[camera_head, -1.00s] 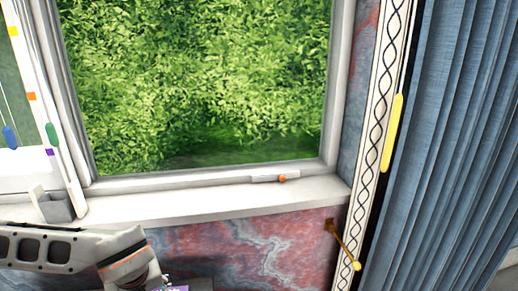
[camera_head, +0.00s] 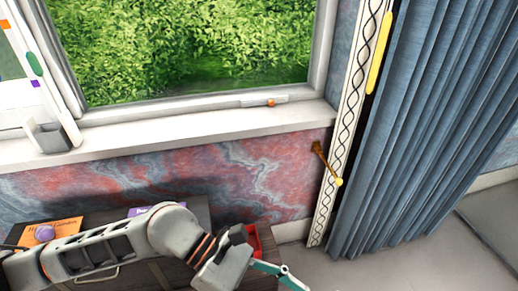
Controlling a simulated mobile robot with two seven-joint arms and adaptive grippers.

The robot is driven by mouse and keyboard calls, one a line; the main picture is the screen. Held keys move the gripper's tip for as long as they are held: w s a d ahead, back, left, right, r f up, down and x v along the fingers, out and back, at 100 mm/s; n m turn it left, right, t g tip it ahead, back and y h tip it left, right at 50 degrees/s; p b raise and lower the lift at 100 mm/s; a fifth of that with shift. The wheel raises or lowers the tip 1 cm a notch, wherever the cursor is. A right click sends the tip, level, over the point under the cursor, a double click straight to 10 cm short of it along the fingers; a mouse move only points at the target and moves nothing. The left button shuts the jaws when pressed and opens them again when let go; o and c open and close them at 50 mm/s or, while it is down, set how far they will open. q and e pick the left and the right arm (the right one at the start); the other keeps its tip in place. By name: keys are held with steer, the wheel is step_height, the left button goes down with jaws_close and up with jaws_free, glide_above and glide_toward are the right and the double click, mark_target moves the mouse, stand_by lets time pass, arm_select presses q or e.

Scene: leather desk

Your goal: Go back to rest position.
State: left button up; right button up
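My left arm reaches in from the left across the lower part of the head view, over a dark wooden piece of furniture (camera_head: 150,277). My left gripper (camera_head: 282,274) is at the arm's right end, near the bottom edge. A teal finger part shows there, but the fingertips are not clear, so its opening cannot be judged. I see nothing held in it. A red object (camera_head: 254,239) shows just behind the gripper; whether they touch cannot be told. My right gripper is not in view.
An orange card (camera_head: 62,228) with a purple round thing (camera_head: 43,233) and a purple label (camera_head: 143,211) lie behind the arm. A window sill (camera_head: 190,137) runs behind. A blue curtain (camera_head: 420,130) hangs at right, with open floor (camera_head: 400,260) below.

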arm_select(q)
steer(key=w+d+r+n+t+h, duration=0.4)
steer(key=w+r+n+t+h, duration=0.25)
steer(key=r+n+h, duration=0.55)
steer(key=w+a+f+n+t+y, duration=0.5)
steer(key=w+n+t, duration=0.2)
steer(key=n, duration=0.5)
steer(key=w+a+f+n+t+y, duration=0.45)
steer(key=w+n+t, duration=0.2)
steer(key=n, duration=0.55)
steer(key=a+f+n+y, duration=0.7)
steer(key=a+f+n, duration=0.35)
steer(key=f, duration=0.35)
steer(key=s+a+f+n+g+y, duration=0.2)
steer(key=s+a+f+n, duration=0.1)
steer(key=f, duration=0.4)
steer(key=s+a+f+n+g+y, duration=0.1)
steer(key=s+a+f+n+y, duration=0.1)
steer(key=s+a+f+n, duration=0.2)
steer(key=s+a+f, duration=0.2)
steer(key=s+f, duration=0.2)
steer(key=shift+s+f+g, duration=0.2)
steer(key=shift+f+g, duration=0.1)
steer(key=shift+g, duration=0.1)
